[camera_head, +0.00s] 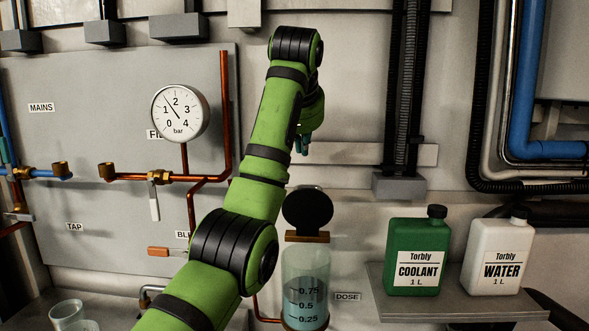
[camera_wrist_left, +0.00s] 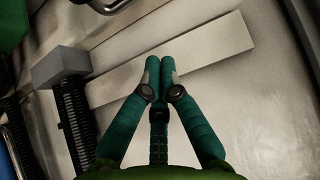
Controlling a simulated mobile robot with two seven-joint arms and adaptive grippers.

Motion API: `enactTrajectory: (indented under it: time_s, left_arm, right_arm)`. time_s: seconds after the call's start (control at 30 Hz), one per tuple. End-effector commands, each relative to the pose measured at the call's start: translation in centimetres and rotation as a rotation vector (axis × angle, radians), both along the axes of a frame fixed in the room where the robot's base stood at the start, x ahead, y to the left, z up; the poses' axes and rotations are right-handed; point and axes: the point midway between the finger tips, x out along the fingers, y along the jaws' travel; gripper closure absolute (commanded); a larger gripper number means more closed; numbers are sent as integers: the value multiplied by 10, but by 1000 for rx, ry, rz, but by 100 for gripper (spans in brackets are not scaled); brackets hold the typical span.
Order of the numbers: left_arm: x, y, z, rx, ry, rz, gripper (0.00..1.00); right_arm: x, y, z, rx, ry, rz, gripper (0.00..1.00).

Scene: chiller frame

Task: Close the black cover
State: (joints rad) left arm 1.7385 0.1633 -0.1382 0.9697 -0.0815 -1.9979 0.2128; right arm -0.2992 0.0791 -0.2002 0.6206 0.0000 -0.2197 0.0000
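The black cover (camera_head: 308,209) is a round disc that stands raised, above a brown-orange rim (camera_head: 307,236) on top of the clear dose cylinder (camera_head: 305,265). The cylinder holds bluish liquid and has marks on its side. My left gripper (camera_head: 302,146) is above the cover and apart from it, small and partly hidden by my own arm. In the left wrist view its two green fingers (camera_wrist_left: 160,70) meet at the tips with nothing between them. The cover does not show clearly in that view. My right gripper is in neither view.
A green coolant bottle (camera_head: 415,254) and a white water bottle (camera_head: 495,255) stand on a grey shelf (camera_head: 460,308) to the right. A pressure gauge (camera_head: 180,113), copper pipes and valves are on the left panel. Clear cups (camera_head: 66,313) stand at the lower left.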

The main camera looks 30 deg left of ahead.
Motion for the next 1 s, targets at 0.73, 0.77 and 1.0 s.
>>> enactTrajectory:
  time_s: [0.73,0.77,1.0]
  left_arm:
    - [47,20,-76,1,-4,-2,100]
    - [44,19,-77,0,-3,-2,100]
    - [27,12,-77,0,-1,-1,100]
  right_arm:
    - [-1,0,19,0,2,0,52]
    - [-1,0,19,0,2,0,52]
    - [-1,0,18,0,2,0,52]
